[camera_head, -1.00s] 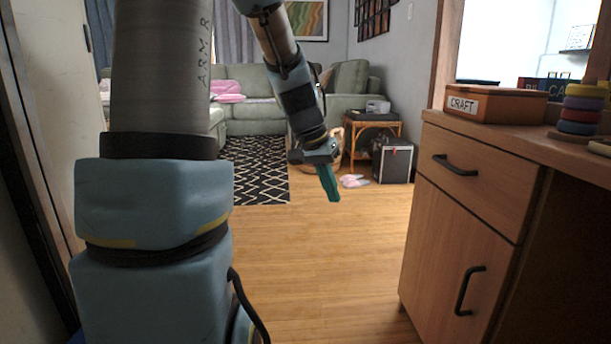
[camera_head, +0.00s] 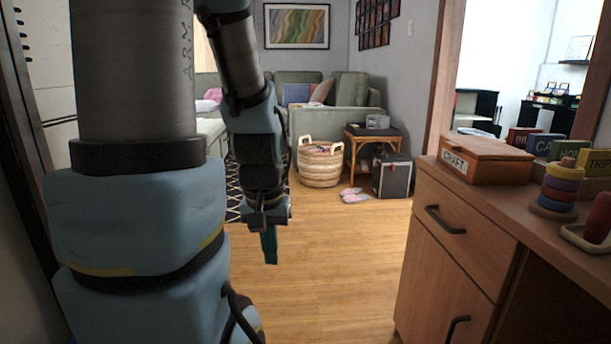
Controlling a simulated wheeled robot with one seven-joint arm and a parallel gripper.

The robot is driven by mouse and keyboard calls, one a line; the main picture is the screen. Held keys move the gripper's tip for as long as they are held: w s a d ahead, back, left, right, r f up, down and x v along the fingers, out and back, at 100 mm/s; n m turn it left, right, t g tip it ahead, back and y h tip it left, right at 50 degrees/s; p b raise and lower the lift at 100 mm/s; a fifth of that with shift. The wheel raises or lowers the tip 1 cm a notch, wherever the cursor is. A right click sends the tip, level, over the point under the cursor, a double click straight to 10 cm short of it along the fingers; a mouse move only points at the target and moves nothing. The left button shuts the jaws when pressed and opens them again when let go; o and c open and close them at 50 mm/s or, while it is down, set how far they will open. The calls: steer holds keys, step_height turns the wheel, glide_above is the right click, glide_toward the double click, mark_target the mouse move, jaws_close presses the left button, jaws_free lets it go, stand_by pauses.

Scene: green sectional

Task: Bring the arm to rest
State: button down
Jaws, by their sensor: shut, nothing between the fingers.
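My gripper (camera_head: 270,246) hangs pointing down in the middle left of the head view, at the end of my blue and grey arm (camera_head: 256,140). Its teal fingers are shut with nothing between them. It is in front of the patterned rug and the wood floor (camera_head: 320,270), apart from any furniture. The large upper part of my arm fills the left of the view and hides what is behind it.
A wooden cabinet (camera_head: 455,245) stands at the right, with a craft box (camera_head: 487,160) and a ring stacker (camera_head: 557,190) on top. Farther back are a woven basket (camera_head: 320,165), a black case (camera_head: 392,177), slippers (camera_head: 357,195) and a green sofa (camera_head: 335,122). Open floor lies between.

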step_height(320, 180, up, 28)
steer(key=p, duration=2.5)
steer(key=shift+f, duration=0.1)
